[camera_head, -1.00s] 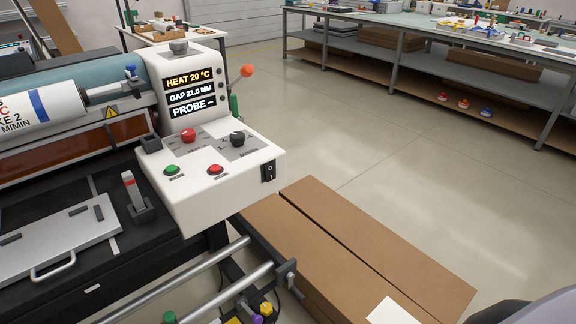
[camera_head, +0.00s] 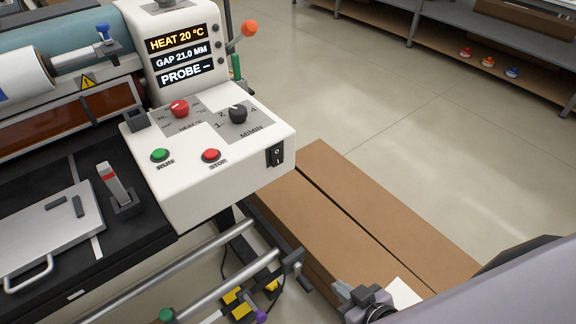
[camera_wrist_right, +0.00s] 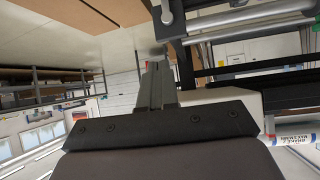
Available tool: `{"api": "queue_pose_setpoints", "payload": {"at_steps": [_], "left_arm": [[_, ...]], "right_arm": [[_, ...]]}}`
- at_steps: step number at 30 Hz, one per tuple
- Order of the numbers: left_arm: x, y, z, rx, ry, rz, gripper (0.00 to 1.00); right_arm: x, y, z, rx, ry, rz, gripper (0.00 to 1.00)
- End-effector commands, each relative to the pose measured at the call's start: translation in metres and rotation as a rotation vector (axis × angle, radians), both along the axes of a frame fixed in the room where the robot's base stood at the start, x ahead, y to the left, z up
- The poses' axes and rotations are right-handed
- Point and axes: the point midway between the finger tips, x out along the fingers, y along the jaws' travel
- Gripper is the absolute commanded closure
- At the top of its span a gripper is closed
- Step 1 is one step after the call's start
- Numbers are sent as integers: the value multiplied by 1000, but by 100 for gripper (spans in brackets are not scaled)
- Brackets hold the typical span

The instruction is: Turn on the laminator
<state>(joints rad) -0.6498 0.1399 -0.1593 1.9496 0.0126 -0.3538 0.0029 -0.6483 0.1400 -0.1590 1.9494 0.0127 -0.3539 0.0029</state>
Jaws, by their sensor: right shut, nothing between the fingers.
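The laminator's white control box (camera_head: 225,185) is at the left of the head view. Its lit display (camera_head: 183,58) reads HEAT 20 °C, GAP 21.0 MM and PROBE with dashes. A black rocker switch (camera_head: 276,155) marked 0 and 1 is on the box's right front face. On top are a red heat knob (camera_head: 179,109), a black speed knob (camera_head: 237,114), a green RUN button (camera_head: 160,155) and a red STOP button (camera_head: 211,155). My right gripper (camera_head: 343,293) is low and right of the switch, apart from it. Its fingers (camera_wrist_right: 155,85) are shut and empty. My left gripper is not in view.
Long brown cardboard boxes (camera_head: 345,215) lie on the floor right of the laminator. Metal roller bars (camera_head: 200,275) stick out below the control box. A lever with an orange ball (camera_head: 250,28) stands behind it. Open floor (camera_head: 440,130) lies beyond the boxes.

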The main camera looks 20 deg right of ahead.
Motion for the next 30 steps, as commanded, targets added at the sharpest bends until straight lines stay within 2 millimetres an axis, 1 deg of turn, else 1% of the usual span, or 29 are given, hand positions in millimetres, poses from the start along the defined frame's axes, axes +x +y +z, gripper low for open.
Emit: {"api": "queue_pose_setpoints", "payload": {"at_steps": [2,4,8,11,12,15,18,21,24,27,30], "left_arm": [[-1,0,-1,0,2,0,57],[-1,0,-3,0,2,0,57],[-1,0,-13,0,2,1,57],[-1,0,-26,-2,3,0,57],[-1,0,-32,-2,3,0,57],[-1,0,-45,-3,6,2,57],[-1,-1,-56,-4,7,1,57],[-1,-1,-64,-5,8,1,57],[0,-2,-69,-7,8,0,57],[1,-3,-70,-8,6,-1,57],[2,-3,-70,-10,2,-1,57]], "right_arm": [[-2,0,-1,-3,1,5,100],[2,-1,1,-22,-14,21,100],[22,-5,13,-132,-97,109,100],[46,-9,33,-298,-214,230,100],[57,-10,43,-378,-268,283,100],[78,-12,71,-598,-408,412,100],[94,-11,99,-816,-537,520,100],[104,-8,124,-1010,-645,600,100],[109,-6,142,-1161,-724,653,100],[111,-4,154,-1260,-773,684,100],[112,-3,161,-1308,-795,697,100]]}}
